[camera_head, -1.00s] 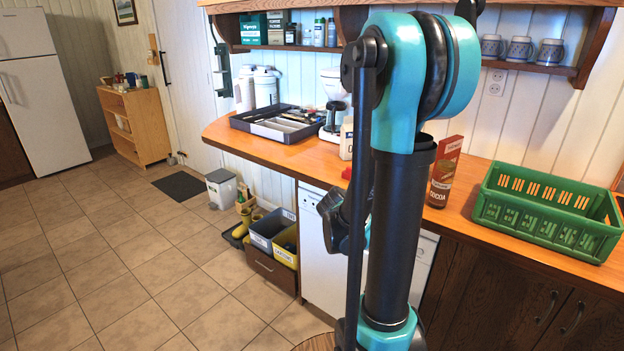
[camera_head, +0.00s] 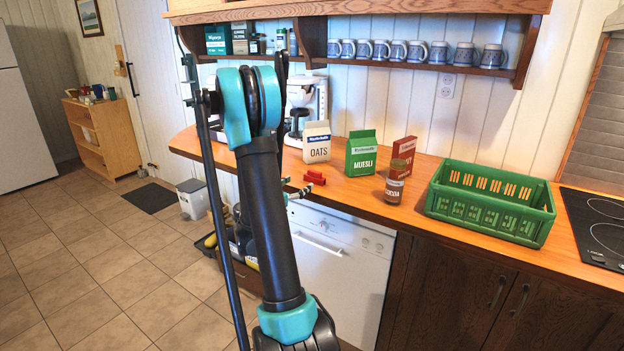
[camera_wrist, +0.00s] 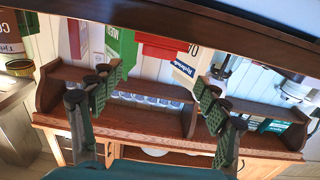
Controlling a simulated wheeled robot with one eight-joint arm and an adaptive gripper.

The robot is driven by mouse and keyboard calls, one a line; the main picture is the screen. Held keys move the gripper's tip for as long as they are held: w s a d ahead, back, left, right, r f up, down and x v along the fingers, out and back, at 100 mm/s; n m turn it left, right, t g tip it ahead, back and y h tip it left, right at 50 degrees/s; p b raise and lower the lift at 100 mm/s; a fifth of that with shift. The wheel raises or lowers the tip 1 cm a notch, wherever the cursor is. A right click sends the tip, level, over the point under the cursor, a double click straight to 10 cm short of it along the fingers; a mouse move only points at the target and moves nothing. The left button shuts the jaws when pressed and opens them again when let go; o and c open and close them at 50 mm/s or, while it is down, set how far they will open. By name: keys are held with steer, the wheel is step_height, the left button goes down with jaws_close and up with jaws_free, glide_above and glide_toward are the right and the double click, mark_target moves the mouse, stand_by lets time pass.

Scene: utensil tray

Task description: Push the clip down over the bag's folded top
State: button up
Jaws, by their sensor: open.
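A red clip (camera_head: 315,177) lies on the wooden counter, in front of and between a white OATS bag (camera_head: 317,143) and a green MUESLI bag (camera_head: 361,154). Both bags stand upright; I cannot tell which one the task means. In the wrist view, which is upside down, the red clip (camera_wrist: 165,45) shows between the green bag (camera_wrist: 121,42) and the white bag (camera_wrist: 186,66). My gripper (camera_wrist: 160,98) is open and empty, its two fingers wide apart. The clip appears beyond the gap between them. In the head view my arm mostly hides the gripper.
A brown COCOA jar (camera_head: 395,187) and a red box (camera_head: 404,151) stand right of the bags. A green crate (camera_head: 487,212) sits farther right, beside a black hob (camera_head: 597,222). A coffee maker (camera_head: 303,98) stands behind my arm. A shelf with several mugs (camera_head: 416,51) hangs above.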

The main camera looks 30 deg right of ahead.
mark_target(313, 172)
steer(key=x, duration=0.5)
steer(key=shift+d, duration=0.45)
steer(key=shift+r+x, duration=0.2)
steer(key=shift+x, duration=1.15)
steer(key=shift+r+x, duration=0.2)
steer(key=shift+x, duration=1.15)
steer(key=shift+c, duration=0.3)
steer(key=c, duration=0.9)
